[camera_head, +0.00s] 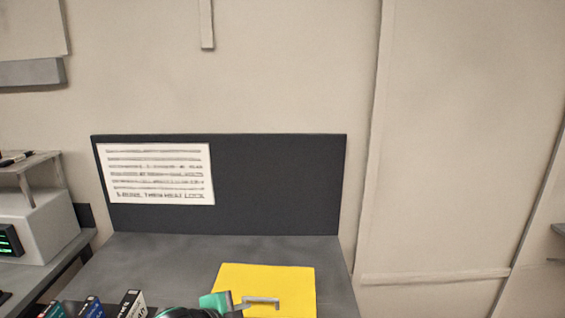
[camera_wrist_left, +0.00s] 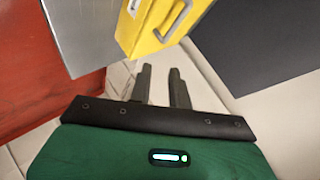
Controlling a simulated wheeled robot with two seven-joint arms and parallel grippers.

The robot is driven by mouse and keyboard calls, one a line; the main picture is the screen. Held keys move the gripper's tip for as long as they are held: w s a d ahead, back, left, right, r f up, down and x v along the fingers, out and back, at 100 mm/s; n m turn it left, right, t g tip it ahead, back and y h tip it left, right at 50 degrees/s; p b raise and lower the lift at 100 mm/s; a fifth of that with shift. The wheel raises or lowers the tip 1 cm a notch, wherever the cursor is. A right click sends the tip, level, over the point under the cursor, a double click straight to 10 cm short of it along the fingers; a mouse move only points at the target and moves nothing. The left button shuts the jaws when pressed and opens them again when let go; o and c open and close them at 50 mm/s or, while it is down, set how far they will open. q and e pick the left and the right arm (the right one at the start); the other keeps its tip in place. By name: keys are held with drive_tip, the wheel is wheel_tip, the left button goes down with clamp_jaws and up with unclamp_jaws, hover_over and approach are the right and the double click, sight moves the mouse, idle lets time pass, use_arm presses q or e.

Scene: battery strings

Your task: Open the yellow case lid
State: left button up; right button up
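The yellow case (camera_head: 291,285) lies on the grey table at the bottom of the head view, cut off by the frame edge. Its lid looks closed, and a grey handle (camera_head: 263,300) shows on it. In the left wrist view the yellow case (camera_wrist_left: 148,32) and its handle (camera_wrist_left: 177,20) are at the top, beyond the fingertips. My left gripper (camera_wrist_left: 161,70) has its two dark fingers apart with nothing between them. In the head view my left gripper (camera_head: 240,306) overlaps the case's left side, close to the handle; contact cannot be told. My right gripper is out of view.
Several small boxes (camera_head: 132,304) stand at the table's front left. A dark panel (camera_head: 275,185) with a white printed sign (camera_head: 157,174) rises behind the table. A white instrument (camera_head: 40,225) stands at left. The grey table (camera_head: 180,258) is clear behind the case.

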use_arm(q)
drive_tip(key=s+a+f+n+g+y, duration=0.2)
drive_tip(key=s+a+f+n, duration=0.35)
drive_tip(key=s, duration=0.35)
drive_tip(key=s+a+f+n+g+y, duration=0.2)
drive_tip(key=s+a+f+n, duration=0.25)
drive_tip(key=s+f, duration=0.4)
drive_tip(key=s+a+f+n+g+y, duration=0.2)
drive_tip(key=s+a+f+n, duration=0.3)
drive_tip(key=s, duration=0.6)
wheel_tip(320, 180, down, 30)
drive_tip(key=f+g, duration=0.1)
drive_tip(key=s+a+f+g, duration=0.1)
drive_tip(key=s+a+f, duration=0.1)
drive_tip(key=s+f, duration=1.7)
drive_tip(key=shift+s+a, duration=0.2)
drive_tip(key=shift+a, duration=0.1)
